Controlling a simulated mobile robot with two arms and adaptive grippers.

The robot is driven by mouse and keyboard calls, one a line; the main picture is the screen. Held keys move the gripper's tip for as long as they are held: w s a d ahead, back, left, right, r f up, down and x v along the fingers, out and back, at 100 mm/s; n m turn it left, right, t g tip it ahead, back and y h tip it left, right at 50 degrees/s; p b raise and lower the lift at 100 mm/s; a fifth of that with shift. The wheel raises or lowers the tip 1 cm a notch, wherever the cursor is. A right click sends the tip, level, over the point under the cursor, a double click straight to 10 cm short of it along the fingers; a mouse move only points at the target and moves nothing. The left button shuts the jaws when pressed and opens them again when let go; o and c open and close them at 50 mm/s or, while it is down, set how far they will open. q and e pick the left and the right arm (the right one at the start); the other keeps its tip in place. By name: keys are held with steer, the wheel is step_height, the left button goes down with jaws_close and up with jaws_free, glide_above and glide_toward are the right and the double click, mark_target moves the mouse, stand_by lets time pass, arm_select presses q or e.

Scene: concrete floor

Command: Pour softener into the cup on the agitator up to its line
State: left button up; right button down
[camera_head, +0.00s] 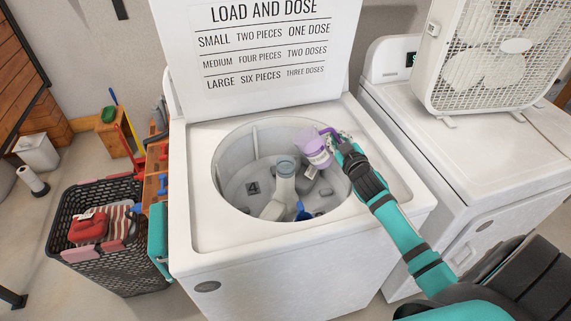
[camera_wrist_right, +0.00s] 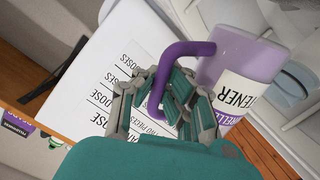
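The softener bottle (camera_head: 314,146), pale purple with a white label, is held tilted over the open washer drum, to the right of the agitator. My right gripper (camera_head: 343,146) is shut around its dark purple handle; in the right wrist view the fingers (camera_wrist_right: 160,100) wrap this handle beside the bottle (camera_wrist_right: 243,55). The agitator (camera_head: 284,189) stands in the drum with a grey cup (camera_head: 286,165) on top. The bottle is apart from the cup in the picture. The cup's line and any liquid in it are too small to tell.
The washer's raised lid (camera_head: 270,50) carries a dosing chart. The drum rim (camera_head: 225,165) surrounds the agitator. A second white machine (camera_head: 455,140) with a box fan (camera_head: 485,60) stands at right. A dark laundry basket (camera_head: 115,265) with clothes stands at left.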

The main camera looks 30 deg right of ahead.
mark_target(322, 146)
steer(key=shift+w+a+f+n+g, duration=0.35)
steer(key=shift+w+a+n, duration=0.15)
steer(key=shift+a+n, duration=0.15)
steer(key=shift+a+r, duration=0.15)
steer(key=shift+r, duration=0.1)
steer(key=shift+f+n, duration=0.1)
steer(key=shift+n, duration=0.15)
steer(key=shift+w, duration=0.1)
steer(key=shift+a+n, duration=0.3)
steer(key=shift+n, duration=0.1)
stand_by(0.3)
steer(key=shift+w+a+r+n+g+h+p, duration=0.25)
steer(key=shift+a+n+p, duration=0.15)
steer(key=shift+n, duration=0.3)
steer(key=shift+w+a+r+n+g+h+p, duration=0.15)
steer(key=shift+w+a+n+g+p, duration=0.15)
steer(key=shift+n, duration=0.4)
stand_by(4.7)
